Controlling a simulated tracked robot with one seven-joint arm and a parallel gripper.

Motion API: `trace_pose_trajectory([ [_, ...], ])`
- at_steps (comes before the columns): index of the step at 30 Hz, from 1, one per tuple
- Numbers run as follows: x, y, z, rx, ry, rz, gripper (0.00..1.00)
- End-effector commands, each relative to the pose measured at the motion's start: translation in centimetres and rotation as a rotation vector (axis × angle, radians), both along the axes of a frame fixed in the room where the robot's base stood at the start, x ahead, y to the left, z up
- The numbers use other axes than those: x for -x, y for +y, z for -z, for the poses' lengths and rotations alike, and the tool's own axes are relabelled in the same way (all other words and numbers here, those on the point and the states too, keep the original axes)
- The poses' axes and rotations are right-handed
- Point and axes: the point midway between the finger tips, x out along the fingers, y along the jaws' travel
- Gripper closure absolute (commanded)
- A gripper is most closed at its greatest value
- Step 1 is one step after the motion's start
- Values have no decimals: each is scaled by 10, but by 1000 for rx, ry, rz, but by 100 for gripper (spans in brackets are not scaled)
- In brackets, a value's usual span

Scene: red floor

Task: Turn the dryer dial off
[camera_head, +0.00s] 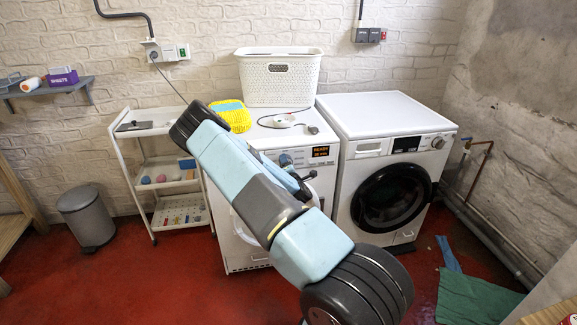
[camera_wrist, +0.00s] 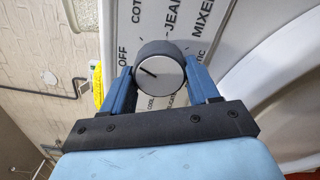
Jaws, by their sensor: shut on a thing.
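The dryer dial (camera_wrist: 160,72) is a round knob with a dark side and a light face in the wrist view. My gripper (camera_wrist: 161,78) has one blue finger on each side of it and is shut on it. The dark mark on its face points left and slightly up, toward the side of the OFF label (camera_wrist: 123,57). I cannot tell if it lines up exactly. The dryer (camera_head: 240,252) is the left white machine in the head view, partly hidden behind my arm. Its dial (camera_head: 285,160) shows beside the lit display (camera_head: 321,151).
A washing machine (camera_head: 380,108) stands right of the dryer. A white basket (camera_head: 280,78), a yellow item (camera_head: 233,116) and a corded iron-like object (camera_head: 284,121) rest on the dryer. A shelf cart (camera_head: 140,165) and a bin (camera_head: 88,218) stand left. A green cloth (camera_head: 475,298) lies on the floor.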

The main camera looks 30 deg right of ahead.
Motion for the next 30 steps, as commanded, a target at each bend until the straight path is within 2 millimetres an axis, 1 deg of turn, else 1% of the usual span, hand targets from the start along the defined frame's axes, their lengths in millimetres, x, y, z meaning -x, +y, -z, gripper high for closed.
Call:
trace_pose_trajectory([
  [1,1,2,5,37,22,-4,70],
  [6,1,2,5,167,59,-3,70],
  [13,1,2,6,299,97,-4,70],
  [21,1,1,6,373,119,-3,70],
  [30,1,1,7,388,125,-3,70],
])
